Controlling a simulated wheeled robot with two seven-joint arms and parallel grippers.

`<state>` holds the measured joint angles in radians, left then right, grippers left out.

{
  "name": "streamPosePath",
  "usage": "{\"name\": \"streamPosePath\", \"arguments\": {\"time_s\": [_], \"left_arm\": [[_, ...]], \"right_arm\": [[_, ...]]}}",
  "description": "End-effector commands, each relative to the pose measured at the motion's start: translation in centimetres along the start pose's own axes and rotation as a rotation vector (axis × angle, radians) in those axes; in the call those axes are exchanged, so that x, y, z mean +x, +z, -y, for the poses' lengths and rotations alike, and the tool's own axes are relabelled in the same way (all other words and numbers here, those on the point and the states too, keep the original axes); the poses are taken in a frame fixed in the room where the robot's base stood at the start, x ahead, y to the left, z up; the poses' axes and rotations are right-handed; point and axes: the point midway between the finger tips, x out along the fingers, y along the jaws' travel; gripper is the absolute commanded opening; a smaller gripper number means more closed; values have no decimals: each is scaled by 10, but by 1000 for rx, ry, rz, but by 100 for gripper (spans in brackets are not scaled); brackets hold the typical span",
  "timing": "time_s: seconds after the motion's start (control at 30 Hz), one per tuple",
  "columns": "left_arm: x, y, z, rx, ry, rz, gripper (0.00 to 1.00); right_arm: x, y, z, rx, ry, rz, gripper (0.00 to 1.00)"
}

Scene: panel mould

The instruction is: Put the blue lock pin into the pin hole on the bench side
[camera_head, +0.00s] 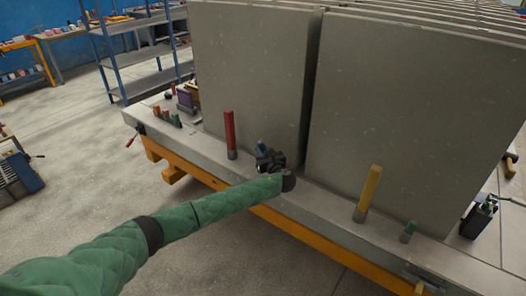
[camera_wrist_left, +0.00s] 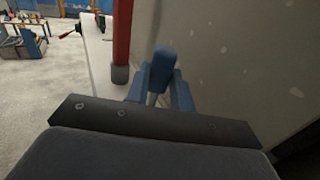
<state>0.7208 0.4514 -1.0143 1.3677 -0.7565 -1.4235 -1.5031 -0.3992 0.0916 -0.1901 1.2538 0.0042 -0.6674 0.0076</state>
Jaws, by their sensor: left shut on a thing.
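The blue lock pin (camera_wrist_left: 163,72) stands roughly upright in the left wrist view, between the blue fingers of my left gripper (camera_wrist_left: 160,98), which is shut on it. In the head view the blue pin (camera_head: 261,146) shows only as a small blue top above my left gripper (camera_head: 268,160), close to the concrete panels. The pin's lower end is hidden behind the gripper, so I cannot tell whether it is in a hole. The bench side (camera_head: 299,204) runs below the panels. My right gripper is not in view.
A red pin (camera_head: 230,134) stands left of my gripper, a yellow pin (camera_head: 367,193) and short green pin (camera_head: 408,231) to the right. Two tall concrete panels (camera_head: 255,65) (camera_head: 410,110) rise behind. A blue shelf rack (camera_head: 140,57) stands at the back left. The floor at left is mostly clear.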

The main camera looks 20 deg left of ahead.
Motion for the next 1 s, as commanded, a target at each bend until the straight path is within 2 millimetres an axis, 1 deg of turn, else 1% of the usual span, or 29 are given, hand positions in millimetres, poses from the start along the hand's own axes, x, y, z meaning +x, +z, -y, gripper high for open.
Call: {"name": "streamPosePath", "arguments": {"time_s": [0.5,0.77,1.0], "left_arm": [[0,0,0,0,-1,0,0],[0,1,0,0,0,0,0],[0,0,0,0,0,0,0]], "right_arm": [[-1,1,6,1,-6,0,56],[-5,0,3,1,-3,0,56],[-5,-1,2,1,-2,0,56]]}}
